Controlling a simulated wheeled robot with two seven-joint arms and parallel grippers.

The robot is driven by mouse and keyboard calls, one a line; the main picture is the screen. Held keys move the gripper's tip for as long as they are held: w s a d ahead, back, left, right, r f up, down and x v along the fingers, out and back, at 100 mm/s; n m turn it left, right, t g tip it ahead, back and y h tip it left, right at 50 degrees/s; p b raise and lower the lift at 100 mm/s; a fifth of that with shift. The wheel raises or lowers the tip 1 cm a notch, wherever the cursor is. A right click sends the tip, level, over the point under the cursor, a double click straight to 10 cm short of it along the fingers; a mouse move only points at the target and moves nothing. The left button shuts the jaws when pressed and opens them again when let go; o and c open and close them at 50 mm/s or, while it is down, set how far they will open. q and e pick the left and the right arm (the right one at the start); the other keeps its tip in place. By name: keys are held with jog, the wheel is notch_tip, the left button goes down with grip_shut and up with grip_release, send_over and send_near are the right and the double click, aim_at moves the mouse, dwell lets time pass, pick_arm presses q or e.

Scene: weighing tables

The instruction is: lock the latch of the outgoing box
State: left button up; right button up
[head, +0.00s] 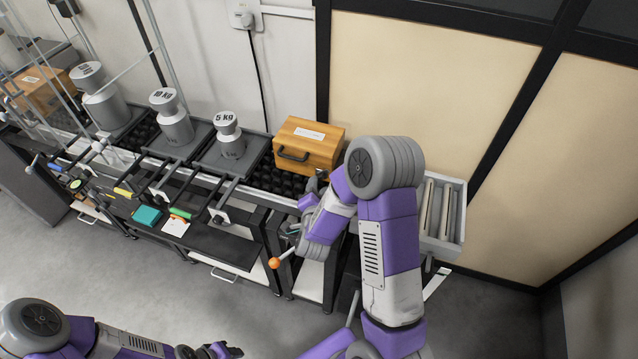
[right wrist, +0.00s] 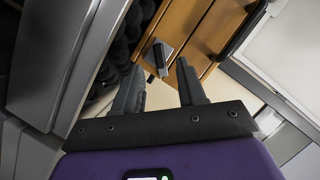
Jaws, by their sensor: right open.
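A wooden box (head: 308,145) with a white label and a black handle stands on the black roller bed at the right end of the bench. I take it as the outgoing box; its wood (right wrist: 205,28) fills the top of the right wrist view. The latch (right wrist: 160,56), a small grey plate with a dark lever, is on its face. My right gripper (head: 318,184) is at the box's near right side. Its open fingers (right wrist: 158,78) point at the latch, one to each side in the picture, with nothing between them. My left gripper (head: 212,351) is low at the bottom edge, partly cut off.
Weights marked 5 kg (head: 229,135), 10 kg (head: 173,118) and another (head: 103,98) stand left of the box. A second wooden box (head: 42,90) is far left. An orange-knobbed lever (head: 274,263) sticks out below my right gripper. A grey tray (head: 455,215) is at right.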

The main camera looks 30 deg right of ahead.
aim_at(320, 176)
jog(key=x, duration=0.4)
jog(key=shift+b, duration=0.3)
grip_shut()
